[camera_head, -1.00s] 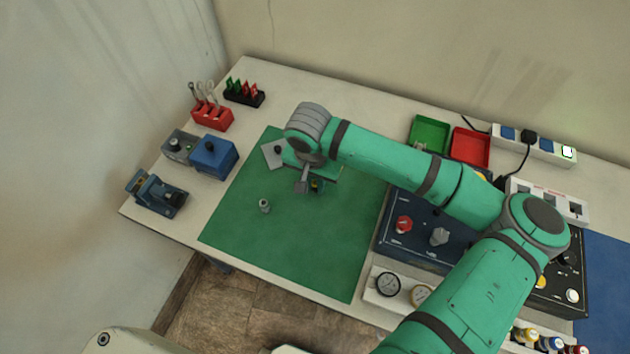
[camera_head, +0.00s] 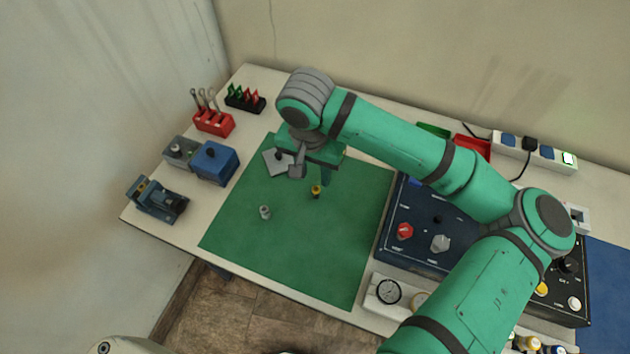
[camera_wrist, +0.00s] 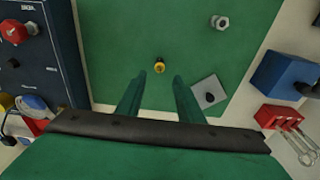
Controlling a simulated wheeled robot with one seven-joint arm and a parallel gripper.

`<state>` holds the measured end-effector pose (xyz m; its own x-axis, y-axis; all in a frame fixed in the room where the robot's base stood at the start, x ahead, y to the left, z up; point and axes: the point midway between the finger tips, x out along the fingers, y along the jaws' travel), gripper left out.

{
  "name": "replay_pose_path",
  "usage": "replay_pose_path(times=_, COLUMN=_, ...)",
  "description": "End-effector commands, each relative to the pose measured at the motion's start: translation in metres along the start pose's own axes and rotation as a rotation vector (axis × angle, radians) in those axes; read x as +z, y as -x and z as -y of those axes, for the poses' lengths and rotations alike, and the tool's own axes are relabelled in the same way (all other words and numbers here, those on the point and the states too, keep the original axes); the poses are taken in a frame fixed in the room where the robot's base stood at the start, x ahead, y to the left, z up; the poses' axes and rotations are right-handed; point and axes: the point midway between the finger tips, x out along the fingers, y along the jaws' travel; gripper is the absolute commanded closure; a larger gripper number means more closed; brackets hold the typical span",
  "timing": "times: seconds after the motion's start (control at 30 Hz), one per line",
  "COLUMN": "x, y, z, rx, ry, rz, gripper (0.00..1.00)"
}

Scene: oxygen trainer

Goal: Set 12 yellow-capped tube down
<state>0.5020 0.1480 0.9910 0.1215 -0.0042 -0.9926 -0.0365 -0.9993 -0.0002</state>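The yellow-capped tube (camera_head: 316,191) stands on the green mat (camera_head: 290,258), near the mat's middle. In the wrist view it is a small yellow-topped piece (camera_wrist: 159,66) just beyond the fingertips, apart from them. My gripper (camera_head: 312,180) is above the mat, behind the tube. In the wrist view its two green fingers (camera_wrist: 158,80) are spread, with only bare mat between them.
A grey metal fitting (camera_head: 265,212) stands on the mat left of the tube. A light grey plate with a dark knob (camera_head: 274,165) lies near my gripper. A dark control panel (camera_head: 420,240) borders the mat's right. The mat's front is clear.

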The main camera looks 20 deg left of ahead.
Motion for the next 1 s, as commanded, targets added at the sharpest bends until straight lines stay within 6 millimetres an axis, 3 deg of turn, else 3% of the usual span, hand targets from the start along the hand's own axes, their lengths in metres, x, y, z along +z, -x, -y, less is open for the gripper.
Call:
replay_pose_path(times=0.1, x=0.000, y=0.016, z=0.000, rx=-0.001, ry=0.001, rz=-0.001, gripper=0.66)
replay_pose_path(times=0.3, x=0.000, y=0.028, z=0.000, rx=0.000, ry=-0.001, rz=0.001, gripper=0.66)
replay_pose_path(times=1.0, x=0.000, y=0.029, z=0.000, rx=0.000, ry=0.000, rz=0.001, gripper=0.66)
